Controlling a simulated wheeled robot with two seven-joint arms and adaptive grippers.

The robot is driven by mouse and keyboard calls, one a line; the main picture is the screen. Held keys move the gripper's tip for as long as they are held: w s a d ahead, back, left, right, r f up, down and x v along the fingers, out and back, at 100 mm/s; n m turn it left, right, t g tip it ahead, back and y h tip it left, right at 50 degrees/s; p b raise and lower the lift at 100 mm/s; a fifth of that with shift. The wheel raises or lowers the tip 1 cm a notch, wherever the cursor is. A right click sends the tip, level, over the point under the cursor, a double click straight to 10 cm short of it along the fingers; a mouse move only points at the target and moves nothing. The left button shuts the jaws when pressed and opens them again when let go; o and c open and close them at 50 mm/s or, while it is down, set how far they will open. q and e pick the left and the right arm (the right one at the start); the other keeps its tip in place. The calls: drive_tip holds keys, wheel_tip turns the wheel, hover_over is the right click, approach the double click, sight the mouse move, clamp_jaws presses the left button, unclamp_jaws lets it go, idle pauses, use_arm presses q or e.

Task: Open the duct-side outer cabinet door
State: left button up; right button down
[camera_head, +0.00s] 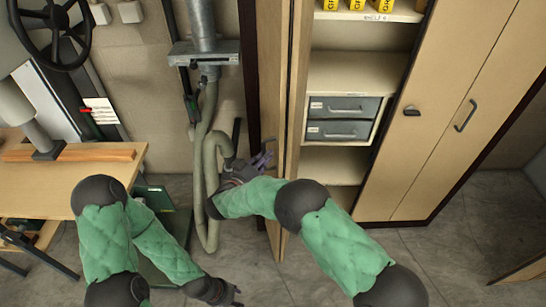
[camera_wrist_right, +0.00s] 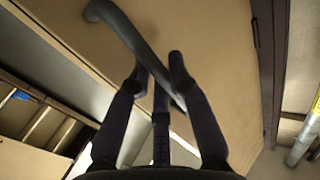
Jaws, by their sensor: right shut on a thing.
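The duct-side cabinet door (camera_head: 271,75) stands swung out at the cabinet's left side, seen nearly edge-on in the head view. Its tan face (camera_wrist_right: 205,28) fills the upper part of the right wrist view, with a grey bar handle (camera_wrist_right: 122,27) across it. My right gripper (camera_head: 264,158) is at the door's left face, and in the wrist view its dark fingers (camera_wrist_right: 160,75) are closed around the handle. My left gripper (camera_head: 232,293) hangs low over the floor, away from the cabinet; its finger opening is too small to tell.
The open cabinet bay shows shelves, yellow boxes (camera_head: 356,4) and grey drawers (camera_head: 342,118). The right-hand doors (camera_head: 455,95) are closed. A duct and hose (camera_head: 208,110) stand close left of the open door. A wooden workbench (camera_head: 50,180) is at the left. Floor is clear below the cabinet.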

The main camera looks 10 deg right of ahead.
drive_tip(key=shift+r, duration=0.1)
drive_tip(key=c, duration=1.1)
unclamp_jaws()
drive_tip(key=shift+v, duration=3.75)
drive_tip(key=shift+a, duration=0.1)
